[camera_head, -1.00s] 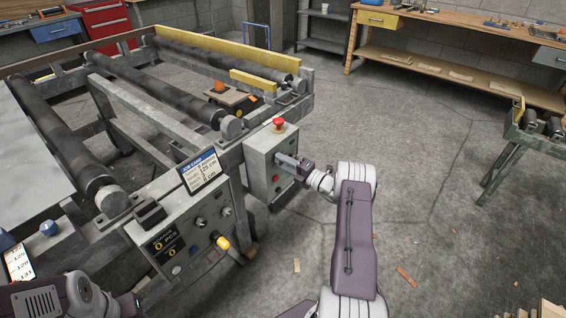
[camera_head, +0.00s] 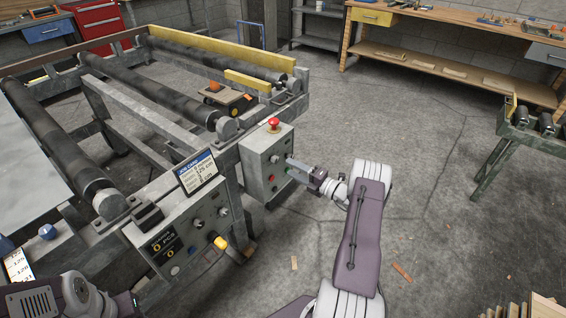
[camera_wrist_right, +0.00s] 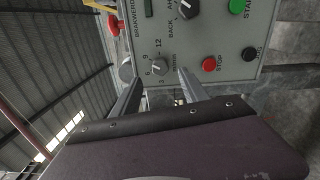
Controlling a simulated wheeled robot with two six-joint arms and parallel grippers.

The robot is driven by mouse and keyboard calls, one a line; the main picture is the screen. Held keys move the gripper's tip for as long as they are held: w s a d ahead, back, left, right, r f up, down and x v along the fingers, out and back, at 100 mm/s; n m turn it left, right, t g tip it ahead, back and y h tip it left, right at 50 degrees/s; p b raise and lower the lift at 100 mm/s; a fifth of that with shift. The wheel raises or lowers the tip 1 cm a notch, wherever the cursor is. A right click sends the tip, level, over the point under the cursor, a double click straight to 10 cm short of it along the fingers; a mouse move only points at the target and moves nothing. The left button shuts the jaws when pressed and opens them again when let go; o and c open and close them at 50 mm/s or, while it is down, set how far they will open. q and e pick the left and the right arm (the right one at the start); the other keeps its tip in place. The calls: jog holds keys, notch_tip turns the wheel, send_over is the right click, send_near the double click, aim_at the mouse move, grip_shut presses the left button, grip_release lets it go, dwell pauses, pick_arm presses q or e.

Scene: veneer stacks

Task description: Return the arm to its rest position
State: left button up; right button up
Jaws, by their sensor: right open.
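My right arm (camera_head: 360,230) reaches up from the bottom of the head view. Its gripper (camera_head: 298,166) points left at the grey control box (camera_head: 256,158) with a red mushroom button (camera_head: 273,125) on top. In the right wrist view the two fingers of the gripper (camera_wrist_right: 158,88) are apart with nothing between them. They point at the box's panel of knobs and buttons, near a numbered dial (camera_wrist_right: 158,66); I cannot tell the exact gap. My left arm (camera_head: 75,297) shows at the lower left corner; its gripper is not visible.
A roller frame (camera_head: 165,148) and a second control panel (camera_head: 185,235) with a yellow-tipped handle (camera_head: 220,242) fill the left. A green roller stand (camera_head: 500,160) is at right, stacked wood (camera_head: 530,308) at lower right. Open concrete floor (camera_head: 400,130) lies between.

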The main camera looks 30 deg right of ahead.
jog(key=shift+v, duration=1.05)
